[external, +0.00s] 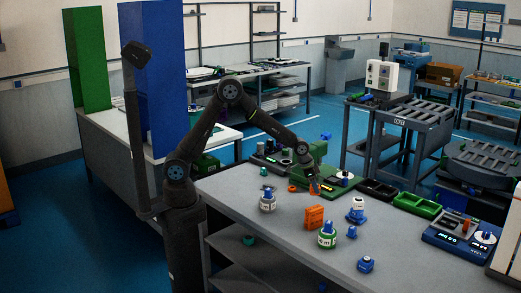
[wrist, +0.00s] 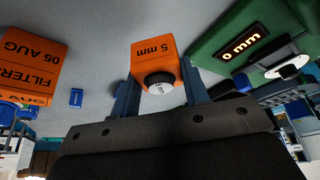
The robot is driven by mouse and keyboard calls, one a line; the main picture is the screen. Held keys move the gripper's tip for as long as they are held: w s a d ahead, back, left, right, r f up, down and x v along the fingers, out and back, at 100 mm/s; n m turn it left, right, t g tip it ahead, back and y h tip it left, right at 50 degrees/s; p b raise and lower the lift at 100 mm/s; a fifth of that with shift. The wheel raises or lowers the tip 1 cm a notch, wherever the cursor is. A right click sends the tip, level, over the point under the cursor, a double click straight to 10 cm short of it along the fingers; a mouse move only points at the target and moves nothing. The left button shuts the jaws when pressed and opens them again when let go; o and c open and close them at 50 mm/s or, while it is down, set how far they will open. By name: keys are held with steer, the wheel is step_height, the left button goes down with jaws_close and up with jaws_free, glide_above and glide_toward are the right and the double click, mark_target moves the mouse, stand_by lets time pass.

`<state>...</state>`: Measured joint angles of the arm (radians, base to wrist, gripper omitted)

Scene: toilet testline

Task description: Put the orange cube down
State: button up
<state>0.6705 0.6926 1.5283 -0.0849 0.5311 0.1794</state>
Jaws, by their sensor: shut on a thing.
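The orange cube (wrist: 155,53), marked "5 mm", sits between the two blue fingers of my gripper (wrist: 160,80) in the wrist view. A round dark knob with a pale centre is on its near face. My gripper (external: 314,186) is low over the grey table beside the green gauge station in the external view. I cannot tell whether the cube touches the table.
A larger orange box (external: 314,217) marked "FILTERS 05 AUG" stands nearby; it also shows in the wrist view (wrist: 28,62). The green station (wrist: 240,45) reads "0 mm". White-green (external: 327,236) and blue-white (external: 356,210) containers stand close. The left front table (external: 225,195) is clear.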

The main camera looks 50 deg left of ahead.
steer(key=w+f, duration=0.1)
steer(key=w+a+f, duration=0.1)
steer(key=w, duration=0.1)
steer(key=shift+w+a, duration=0.1)
steer(key=shift+a, duration=0.05)
steer(key=shift+f, duration=2.05)
steer(key=shift+f, duration=0.2)
steer(key=o, duration=1)
steer(key=shift+r, duration=0.1)
steer(key=v, duration=1.2)
steer(key=shift+r, duration=0.1)
